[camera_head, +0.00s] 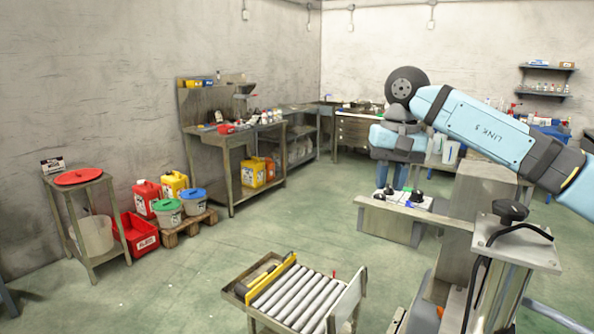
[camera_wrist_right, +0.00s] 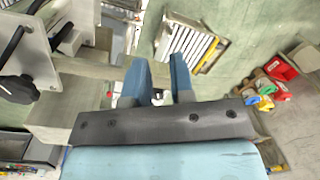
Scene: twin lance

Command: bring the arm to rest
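My right arm (camera_head: 480,125) comes in from the right in the head view and bends down at a dark round joint. My right gripper (camera_head: 391,176) points down above a grey metal bench (camera_head: 385,217). In the right wrist view the two blue fingers of the right gripper (camera_wrist_right: 158,82) stand apart with a gap between them. I see nothing held in it. A small pale part shows low in the gap, too small to name. My left arm and gripper are not in view.
A roller conveyor table (camera_head: 296,298) stands at the front. A metal post with a black knob (camera_head: 510,211) is at the right. The green floor between is clear.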

